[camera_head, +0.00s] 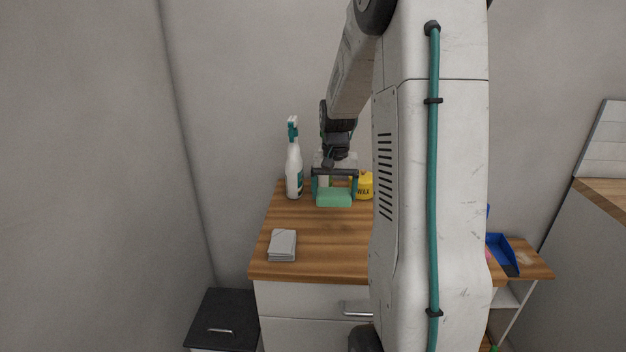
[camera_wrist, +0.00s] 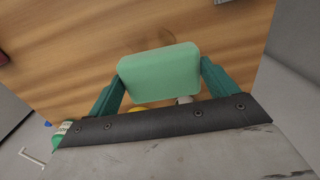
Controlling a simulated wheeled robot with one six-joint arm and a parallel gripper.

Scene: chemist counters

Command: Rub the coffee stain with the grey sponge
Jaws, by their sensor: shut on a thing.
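My gripper (camera_head: 334,186) is shut on a green sponge-like block (camera_head: 334,198), at the back of the wooden counter. In the wrist view the green block (camera_wrist: 160,72) sits between the two teal fingers. I cannot tell whether it touches the wood or hangs just above it. A grey, flat, layered pad (camera_head: 282,245) lies apart near the counter's front left; I cannot tell whether it is a sponge or folded cloth. A faint brown curved mark (camera_wrist: 152,42) shows on the wood beside the block in the wrist view; it may be the stain or wood grain.
A white spray bottle (camera_head: 294,168) stands left of my gripper, and a yellow wax container (camera_head: 364,186) stands close on its right. A blue dustpan-like thing (camera_head: 502,252) is at the right. My arm hides much of the counter's right side. The front left-middle wood is clear.

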